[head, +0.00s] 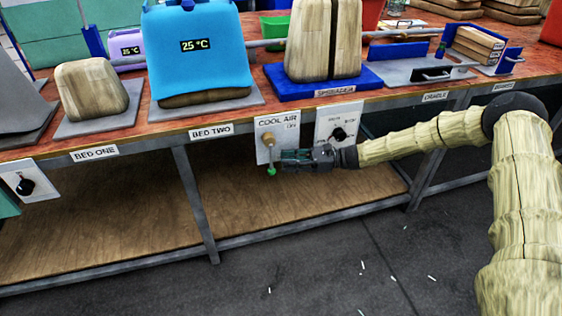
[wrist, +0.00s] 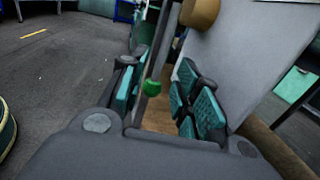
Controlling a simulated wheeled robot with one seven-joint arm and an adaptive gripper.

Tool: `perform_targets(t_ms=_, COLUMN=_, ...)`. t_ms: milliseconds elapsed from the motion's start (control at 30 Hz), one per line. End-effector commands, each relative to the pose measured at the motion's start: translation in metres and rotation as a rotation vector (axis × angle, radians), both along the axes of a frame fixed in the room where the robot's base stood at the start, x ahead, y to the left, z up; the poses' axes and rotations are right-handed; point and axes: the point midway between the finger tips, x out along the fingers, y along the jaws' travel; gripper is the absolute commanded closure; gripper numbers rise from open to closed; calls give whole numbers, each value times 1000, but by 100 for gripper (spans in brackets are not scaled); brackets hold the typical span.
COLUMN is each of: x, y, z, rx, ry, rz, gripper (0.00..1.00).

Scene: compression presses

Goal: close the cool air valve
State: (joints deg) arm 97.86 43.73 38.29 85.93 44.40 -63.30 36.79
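The cool air valve shows on a white panel (head: 263,125) marked COOL AIR, on the front of the bench. It has a round tan hub (head: 268,140) and a lever that hangs down to a green ball end (head: 271,171). In the wrist view the hub (wrist: 200,12), the grey lever (wrist: 164,45) and the green ball (wrist: 152,88) show. My gripper (head: 284,158) is at the lever from the right. Its teal-padded fingers (wrist: 160,82) are apart, with the lever and green ball in the gap between them. I cannot tell whether a pad touches the lever.
A second white panel with a black knob (head: 339,134) is right beside, above my wrist. Another black knob (head: 25,186) is at far left. Below is a wooden shelf (head: 300,200) and a grey bench leg (head: 195,205). The dark floor (head: 330,270) in front is open.

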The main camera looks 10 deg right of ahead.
Motion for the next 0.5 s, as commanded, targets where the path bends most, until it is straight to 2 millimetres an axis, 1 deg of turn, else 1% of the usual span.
perform_targets(t_ms=33, x=0, y=-10, z=0, rx=0, ry=-1, rz=-2, gripper=68)
perform_targets(t_ms=100, x=-2, y=-23, z=0, rx=0, ry=-2, rz=-2, gripper=68)
perform_targets(t_ms=300, x=-6, y=-58, z=0, rx=1, ry=-1, rz=-3, gripper=68)
perform_targets(t_ms=500, x=-8, y=-79, z=0, rx=1, ry=-2, rz=-1, gripper=68)
